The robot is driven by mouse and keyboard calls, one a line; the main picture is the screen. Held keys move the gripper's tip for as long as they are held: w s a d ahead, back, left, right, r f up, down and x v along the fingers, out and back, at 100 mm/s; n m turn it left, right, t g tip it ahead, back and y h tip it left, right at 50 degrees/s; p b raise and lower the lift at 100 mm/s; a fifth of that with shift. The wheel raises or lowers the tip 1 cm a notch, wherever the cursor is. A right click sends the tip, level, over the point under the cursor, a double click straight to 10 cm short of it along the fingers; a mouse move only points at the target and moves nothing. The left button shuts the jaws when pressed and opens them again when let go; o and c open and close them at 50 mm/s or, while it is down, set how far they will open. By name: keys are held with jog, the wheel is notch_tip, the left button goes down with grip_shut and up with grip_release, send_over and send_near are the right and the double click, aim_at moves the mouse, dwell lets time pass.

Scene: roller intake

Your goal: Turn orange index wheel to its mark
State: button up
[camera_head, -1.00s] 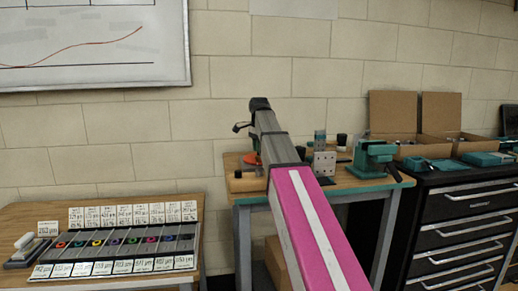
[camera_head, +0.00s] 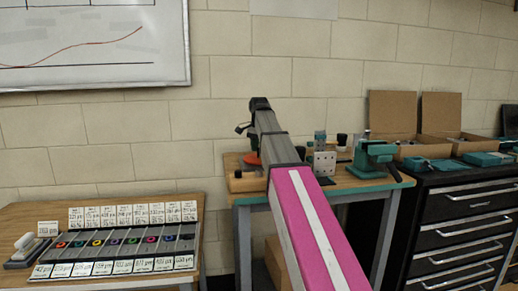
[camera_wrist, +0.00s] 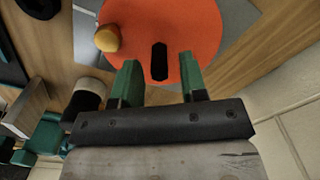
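The orange index wheel (camera_wrist: 185,30) fills the upper middle of the wrist view as a flat disc. A yellow-orange knob (camera_wrist: 107,38) stands near its left edge, and a dark elongated bar (camera_wrist: 159,61) shows on its face. In the head view a small part of the wheel (camera_head: 252,158) shows behind my arm. I cannot make out a separate target mark.
The wheel sits over a grey plate (camera_wrist: 257,30) on the wooden bench (camera_head: 345,181). A perforated metal block (camera_head: 324,164) and a teal vise (camera_head: 372,156) stand to the right. A side table at left holds a labelled rack (camera_head: 125,245). A tiled wall is behind.

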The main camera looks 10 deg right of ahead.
jog(key=shift+r, duration=0.15)
jog(key=shift+r, duration=3.35)
